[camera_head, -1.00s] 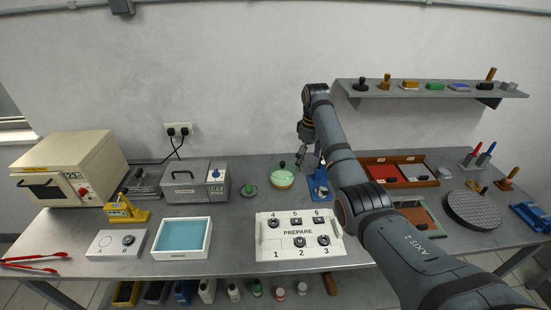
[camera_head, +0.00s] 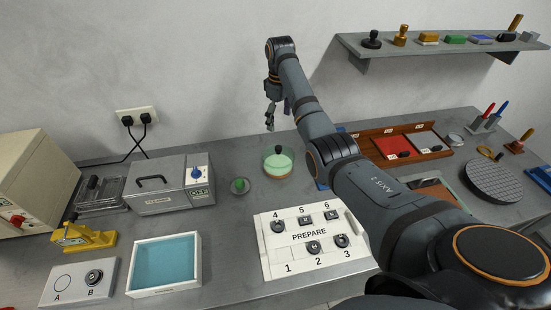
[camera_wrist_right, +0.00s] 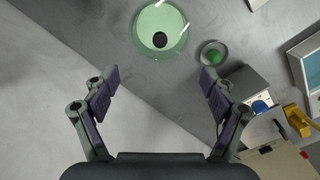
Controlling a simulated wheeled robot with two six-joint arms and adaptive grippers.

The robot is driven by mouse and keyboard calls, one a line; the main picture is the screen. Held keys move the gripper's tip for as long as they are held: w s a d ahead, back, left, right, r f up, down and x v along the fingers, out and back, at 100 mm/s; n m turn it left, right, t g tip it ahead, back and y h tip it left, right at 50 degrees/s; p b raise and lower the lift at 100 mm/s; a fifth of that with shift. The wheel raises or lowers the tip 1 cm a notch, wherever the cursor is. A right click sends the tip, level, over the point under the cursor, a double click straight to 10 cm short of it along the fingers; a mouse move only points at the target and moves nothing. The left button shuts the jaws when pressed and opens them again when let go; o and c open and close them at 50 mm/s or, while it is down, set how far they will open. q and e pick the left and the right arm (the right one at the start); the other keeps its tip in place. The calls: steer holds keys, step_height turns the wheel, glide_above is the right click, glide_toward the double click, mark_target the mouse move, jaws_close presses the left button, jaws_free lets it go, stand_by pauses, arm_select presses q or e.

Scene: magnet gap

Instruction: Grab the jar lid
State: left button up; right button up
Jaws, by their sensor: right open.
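A round jar (camera_head: 277,171) with a pale green top stands on the bench, and a dark knob (camera_head: 278,150) shows at its middle; I take this top for the jar lid. In the right wrist view the pale green round (camera_wrist_right: 150,20) and its dark knob (camera_wrist_right: 160,40) lie at the top, beyond the fingertips. My right gripper (camera_head: 277,117) hangs above the bench by the jar, fingers down. In the right wrist view my gripper (camera_wrist_right: 160,80) is open, with nothing between its fingers. My left gripper is out of view.
A small grey dish with a green knob (camera_head: 240,186) stands close left of the jar. The grey cleaner box (camera_head: 170,185) is further left, the numbered white board (camera_head: 310,261) in front. A wall shelf (camera_head: 440,52) hangs at the right.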

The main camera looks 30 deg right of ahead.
step_height(320, 180, down, 4)
steer(key=shift+w+r+b, duration=0.1)
steer(key=shift+r+b, duration=0.15)
steer(key=shift+b, duration=0.9)
steer(key=shift+w+f, duration=0.1)
steer(key=p, duration=0.2)
glide_above(278, 147)
step_height(278, 147, down, 5)
steer(key=shift+d+r, duration=0.1)
steer(key=shift+r, duration=0.1)
steer(key=shift+f, duration=0.15)
step_height(278, 147, down, 5)
steer(key=shift+r+p, duration=0.1)
steer(key=shift+p, duration=0.5)
steer(key=shift+f, duration=0.25)
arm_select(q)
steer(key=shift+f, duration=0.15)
arm_select(e)
jaws_close()
